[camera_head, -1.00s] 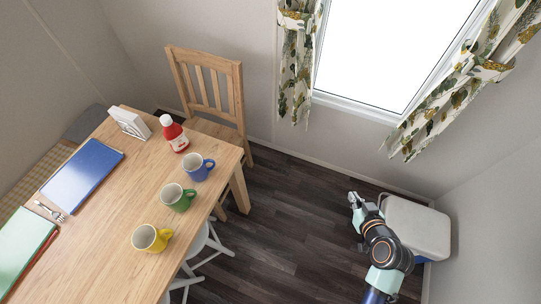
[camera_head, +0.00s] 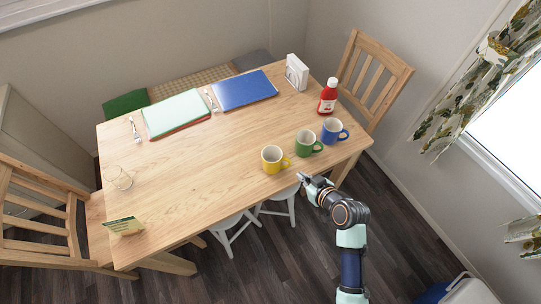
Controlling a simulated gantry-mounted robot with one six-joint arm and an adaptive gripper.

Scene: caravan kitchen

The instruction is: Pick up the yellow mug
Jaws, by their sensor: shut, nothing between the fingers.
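The yellow mug (camera_head: 272,159) stands upright on the wooden table (camera_head: 200,175), near its front edge, with its handle to the right. My gripper (camera_head: 301,178) is at the front edge of the table, just right of and below the mug in the picture, apart from it. It is shut and empty; its fingers look small here. A green mug (camera_head: 305,143) and a blue mug (camera_head: 331,130) stand in a row to the right of the yellow one.
A red bottle (camera_head: 327,98) and a white napkin holder (camera_head: 297,72) stand at the back right. Blue (camera_head: 245,91) and green (camera_head: 175,112) folders lie at the back. A clear glass (camera_head: 120,178) and a small card (camera_head: 125,227) are at left. White stools (camera_head: 231,226) sit below the front edge.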

